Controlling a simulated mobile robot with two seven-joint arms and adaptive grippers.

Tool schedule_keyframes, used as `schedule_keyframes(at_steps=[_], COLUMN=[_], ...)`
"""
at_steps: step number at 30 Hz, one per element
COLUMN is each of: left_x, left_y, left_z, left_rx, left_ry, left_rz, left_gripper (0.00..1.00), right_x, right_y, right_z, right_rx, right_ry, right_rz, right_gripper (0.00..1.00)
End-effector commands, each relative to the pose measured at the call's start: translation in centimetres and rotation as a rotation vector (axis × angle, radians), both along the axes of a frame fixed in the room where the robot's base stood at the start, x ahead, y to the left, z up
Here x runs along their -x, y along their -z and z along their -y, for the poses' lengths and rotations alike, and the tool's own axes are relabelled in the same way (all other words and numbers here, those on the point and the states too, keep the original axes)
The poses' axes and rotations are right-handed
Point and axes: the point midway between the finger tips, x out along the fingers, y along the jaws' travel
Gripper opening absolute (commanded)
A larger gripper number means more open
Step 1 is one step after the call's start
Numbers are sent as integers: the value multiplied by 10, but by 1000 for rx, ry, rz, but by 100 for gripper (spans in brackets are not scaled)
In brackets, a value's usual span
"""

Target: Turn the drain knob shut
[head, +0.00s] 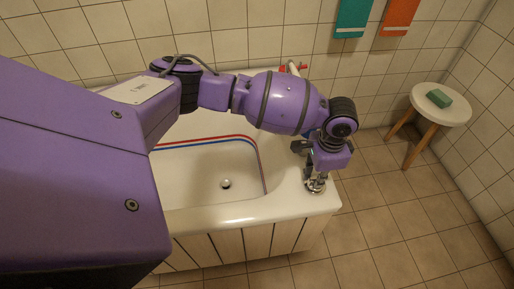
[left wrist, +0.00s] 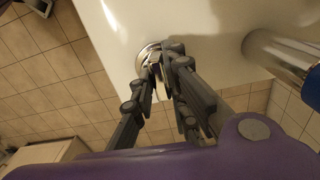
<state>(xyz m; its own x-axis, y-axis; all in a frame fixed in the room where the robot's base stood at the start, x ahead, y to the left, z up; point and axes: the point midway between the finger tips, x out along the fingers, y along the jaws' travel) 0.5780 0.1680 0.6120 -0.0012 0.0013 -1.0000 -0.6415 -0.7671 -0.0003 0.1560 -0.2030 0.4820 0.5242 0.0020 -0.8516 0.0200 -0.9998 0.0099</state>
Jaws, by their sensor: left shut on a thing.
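The chrome drain knob (head: 316,187) sits on the white rim at the tub's near right corner. My left gripper (head: 315,177) reaches down onto it from above, with its fingers shut on the knob. In the left wrist view, the two grey fingertips (left wrist: 164,60) close on the knob's upright part, above its round chrome base (left wrist: 146,57). The fingers hide part of the knob, and I cannot tell its turn angle. The dark drain hole (head: 226,184) shows in the tub floor. My right gripper is not in view.
The white bathtub (head: 205,215) has red and blue lines along its inside. A chrome pipe (left wrist: 282,50) stands close beside the gripper in the left wrist view. A round stool (head: 450,112) with a green block (head: 439,98) stands at right. The tiled floor between is clear.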

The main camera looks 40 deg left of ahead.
Motion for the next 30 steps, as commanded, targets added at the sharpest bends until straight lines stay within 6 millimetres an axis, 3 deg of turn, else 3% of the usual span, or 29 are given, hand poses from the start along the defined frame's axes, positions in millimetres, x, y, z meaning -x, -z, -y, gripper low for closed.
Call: schedule_keyframes(at_steps=[15,30], left_x=[-2,-3], left_y=[-7,-6], left_z=[1,2], left_rx=[4,4], left_ry=[376,853], left_rz=[5,7], left_gripper=[0,0], right_x=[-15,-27], right_y=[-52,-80], right_z=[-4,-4], right_rx=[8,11], right_ry=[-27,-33], right_rz=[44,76], right_gripper=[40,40])
